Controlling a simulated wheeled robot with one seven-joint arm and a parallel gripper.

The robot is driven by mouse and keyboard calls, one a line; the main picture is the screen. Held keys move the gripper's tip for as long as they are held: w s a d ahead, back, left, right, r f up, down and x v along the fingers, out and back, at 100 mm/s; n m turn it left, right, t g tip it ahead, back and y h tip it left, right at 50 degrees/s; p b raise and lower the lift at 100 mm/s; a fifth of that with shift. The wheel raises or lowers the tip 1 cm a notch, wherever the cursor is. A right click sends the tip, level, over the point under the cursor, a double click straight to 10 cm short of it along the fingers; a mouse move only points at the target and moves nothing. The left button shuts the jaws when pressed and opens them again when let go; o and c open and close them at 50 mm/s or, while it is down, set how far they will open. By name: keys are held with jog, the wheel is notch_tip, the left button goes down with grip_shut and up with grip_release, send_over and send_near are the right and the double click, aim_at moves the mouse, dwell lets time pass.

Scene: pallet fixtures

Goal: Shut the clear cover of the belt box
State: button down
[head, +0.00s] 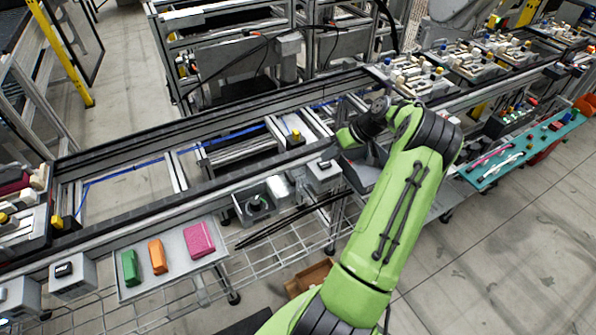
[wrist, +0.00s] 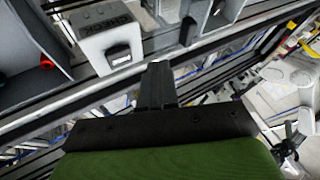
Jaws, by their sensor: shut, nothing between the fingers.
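The belt box (head: 240,214) is a grey open box on the near side of the conveyor in the head view, with a dark round knob inside. A clear, shiny cover (head: 278,187) appears to stand raised at its right side; its exact angle is hard to tell. My gripper (wrist: 158,70) is shut and empty in the wrist view, over the conveyor rails and apart from the box. In the head view my arm hides the fingers. An open grey box with a red part inside (wrist: 46,62) shows at the wrist view's left edge; I cannot tell if it is the belt box.
A grey box with a black handle (head: 324,172) stands right of the belt box; a similar box (wrist: 98,45) shows in the wrist view. A tray (head: 190,266) with green, orange and pink blocks is at left. Conveyor rails (head: 180,199) run behind.

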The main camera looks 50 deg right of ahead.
aim_at(302, 180)
jog(key=x, duration=0.8)
jog(key=shift+s+b, duration=0.1)
jog(key=shift+b, duration=0.2)
jog(key=a, duration=0.1)
jog(key=w+a, duration=0.1)
jog(key=shift+a+r, duration=0.15)
jog(key=shift+a, duration=0.15)
jog(key=shift+w+a, duration=0.1)
jog(key=shift+a, duration=0.35)
jog(key=w+a+b, duration=0.1)
jog(key=a, duration=0.2)
jog(key=w+a, duration=0.1)
jog(key=a, duration=0.3)
jog(key=w+a+b, duration=0.1)
jog(key=a, duration=0.3)
jog(key=shift+w+a+b, duration=0.1)
jog(key=shift+w+b, duration=0.15)
jog(key=shift+b, duration=0.1)
jog(key=shift+w+a, duration=0.15)
jog(key=shift+a, duration=0.35)
